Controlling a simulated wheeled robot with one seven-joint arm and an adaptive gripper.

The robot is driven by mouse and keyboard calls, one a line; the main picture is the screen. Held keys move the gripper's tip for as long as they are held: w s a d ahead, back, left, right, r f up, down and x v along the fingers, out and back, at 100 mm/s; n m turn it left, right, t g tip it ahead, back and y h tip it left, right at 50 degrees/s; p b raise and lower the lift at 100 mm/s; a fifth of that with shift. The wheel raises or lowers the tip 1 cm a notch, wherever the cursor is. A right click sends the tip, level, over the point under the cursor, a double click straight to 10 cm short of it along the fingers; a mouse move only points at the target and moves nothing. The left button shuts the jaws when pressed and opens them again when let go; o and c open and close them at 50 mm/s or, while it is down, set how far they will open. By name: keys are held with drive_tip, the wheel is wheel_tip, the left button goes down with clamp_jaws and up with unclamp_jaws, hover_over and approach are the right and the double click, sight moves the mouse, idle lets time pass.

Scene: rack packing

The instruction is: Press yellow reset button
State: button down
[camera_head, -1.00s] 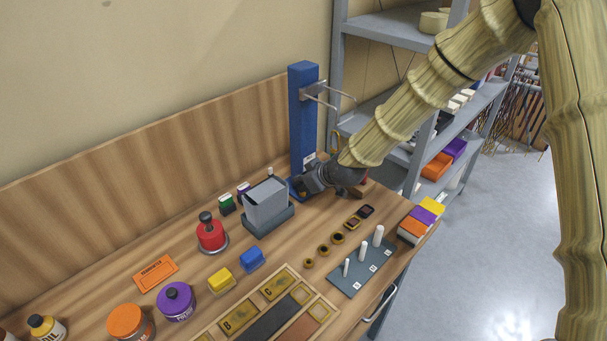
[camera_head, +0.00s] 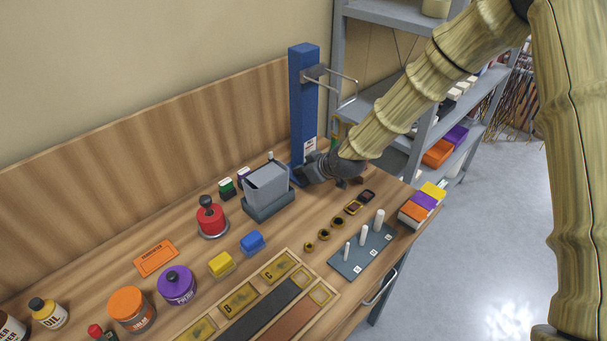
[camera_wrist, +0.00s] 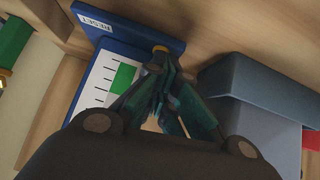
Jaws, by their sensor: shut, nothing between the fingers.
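The blue press-like stand (camera_head: 304,110) rises at the back of the bench, with a metal bracket near its top. In the wrist view, its blue base (camera_wrist: 130,28) carries a white RESET label (camera_wrist: 91,22) and a white scale with a green band (camera_wrist: 121,77). A small yellow button (camera_wrist: 160,48) shows just beyond my fingertips, partly hidden by them. My gripper (camera_wrist: 160,68) is shut and empty, its tips at or very near the button; I cannot tell if they touch. In the head view, my gripper (camera_head: 302,176) is low beside the stand's foot, and the button is hidden.
A grey bin (camera_head: 268,186) stands close beside my gripper. A peg plate (camera_head: 358,256) is nearer the front edge. Grey shelving (camera_head: 340,60) stands behind my arm.

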drive_tip(key=shift+s+d+f, duration=0.1)
drive_tip(key=shift+s+f, duration=0.1)
drive_tip(key=shift+f, duration=0.2)
drive_tip(key=shift+s+d+r, duration=0.1)
drive_tip(key=shift+s+r, duration=0.05)
drive_tip(key=v, duration=0.7)
drive_tip(key=shift+r, duration=0.5)
idle(0.3)
